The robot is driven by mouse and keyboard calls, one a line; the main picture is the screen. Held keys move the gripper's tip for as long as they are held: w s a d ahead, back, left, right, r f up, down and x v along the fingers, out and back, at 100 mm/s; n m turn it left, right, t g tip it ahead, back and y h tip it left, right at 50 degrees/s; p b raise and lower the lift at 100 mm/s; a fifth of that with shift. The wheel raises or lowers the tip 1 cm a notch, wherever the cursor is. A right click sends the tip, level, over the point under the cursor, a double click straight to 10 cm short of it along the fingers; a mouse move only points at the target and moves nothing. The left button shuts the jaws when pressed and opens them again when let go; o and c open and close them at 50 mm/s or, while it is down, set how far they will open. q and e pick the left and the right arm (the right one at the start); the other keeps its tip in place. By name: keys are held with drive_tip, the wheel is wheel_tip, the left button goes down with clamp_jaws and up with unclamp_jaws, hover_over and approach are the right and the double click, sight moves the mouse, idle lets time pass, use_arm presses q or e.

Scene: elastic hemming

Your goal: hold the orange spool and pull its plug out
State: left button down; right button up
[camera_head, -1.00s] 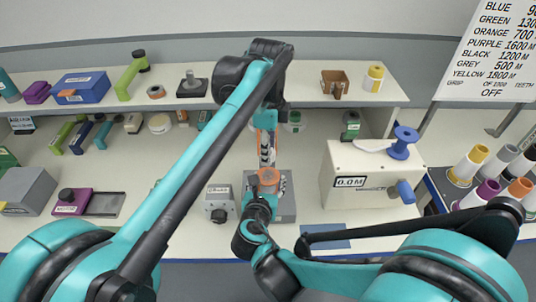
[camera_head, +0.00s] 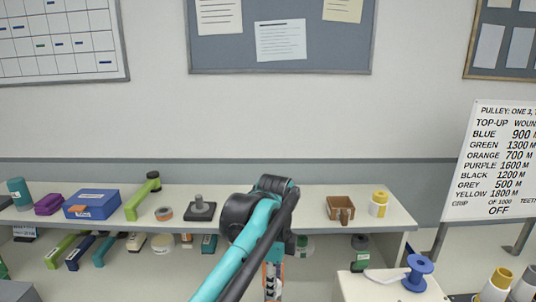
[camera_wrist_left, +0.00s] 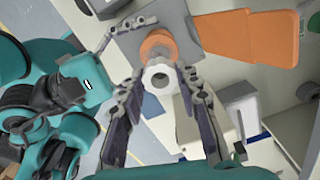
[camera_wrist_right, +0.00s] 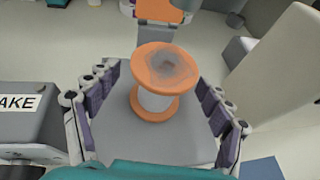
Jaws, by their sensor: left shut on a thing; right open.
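The orange spool (camera_wrist_right: 154,80) stands upright on a grey plate (camera_wrist_right: 195,143) in the right wrist view, with orange flanges and a pale core. Its top centre looks grey and blurred. My right gripper (camera_wrist_right: 157,88) is open, with a finger on each side of the spool and gaps visible. In the left wrist view my left gripper (camera_wrist_left: 160,88) is shut on a white ring-shaped piece, which looks like the plug (camera_wrist_left: 160,76); the spool's orange flange (camera_wrist_left: 157,41) shows behind it.
A box marked "AKE" (camera_wrist_right: 28,115) stands left of the spool. A pale machine with a blue spool (camera_head: 418,272) is at the right. A shelf (camera_head: 300,207) behind carries a blue box (camera_head: 91,203), a brown holder (camera_head: 340,208) and a yellow spool (camera_head: 378,203).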

use_arm(q)
drive_tip(key=shift+r, duration=0.9)
use_arm(e)
drive_tip(key=v, duration=1.1)
use_arm(q)
drive_tip(key=shift+r, duration=3.15)
use_arm(e)
wheel_tip(320, 180, up, 8)
drive_tip(key=shift+w, duration=0.2)
drive_tip(key=shift+f, duration=0.15)
